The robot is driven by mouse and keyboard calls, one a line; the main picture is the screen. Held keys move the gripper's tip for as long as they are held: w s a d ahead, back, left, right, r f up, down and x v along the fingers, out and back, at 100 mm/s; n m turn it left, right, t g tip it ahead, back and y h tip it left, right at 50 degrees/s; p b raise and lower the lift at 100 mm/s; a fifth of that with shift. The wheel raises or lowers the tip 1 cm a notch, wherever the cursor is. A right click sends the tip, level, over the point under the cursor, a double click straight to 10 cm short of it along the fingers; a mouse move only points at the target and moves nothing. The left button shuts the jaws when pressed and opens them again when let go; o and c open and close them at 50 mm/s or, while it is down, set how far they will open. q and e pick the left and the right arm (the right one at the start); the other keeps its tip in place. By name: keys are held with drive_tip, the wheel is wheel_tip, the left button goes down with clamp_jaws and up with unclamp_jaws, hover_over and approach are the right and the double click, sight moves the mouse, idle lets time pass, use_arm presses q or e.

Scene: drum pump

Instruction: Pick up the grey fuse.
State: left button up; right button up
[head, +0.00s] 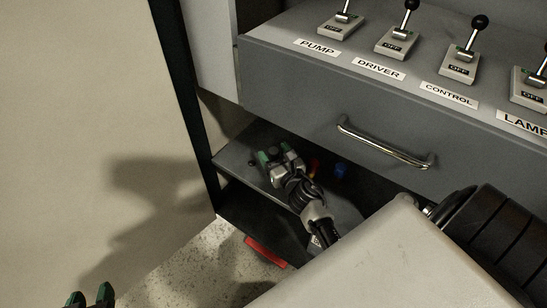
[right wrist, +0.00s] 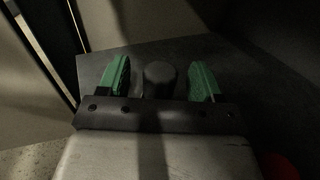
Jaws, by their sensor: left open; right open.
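The grey fuse (right wrist: 160,78) is a short dark grey cylinder standing on the dark shelf (head: 236,157) below the drawer. In the right wrist view it is between the two green fingers of my open right gripper (right wrist: 160,80), with a gap on each side. In the head view my right gripper (head: 274,153) is over the shelf, and the fuse is hard to make out there. My left gripper (head: 92,296) is open and empty at the bottom left of the head view, away from the shelf.
A red object (head: 266,251) is low under the shelf. Labelled switches stand above.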

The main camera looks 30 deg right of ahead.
drive_tip(key=shift+w, duration=0.5)
drive_tip(key=c, duration=1)
drive_tip(key=shift+r, duration=0.2)
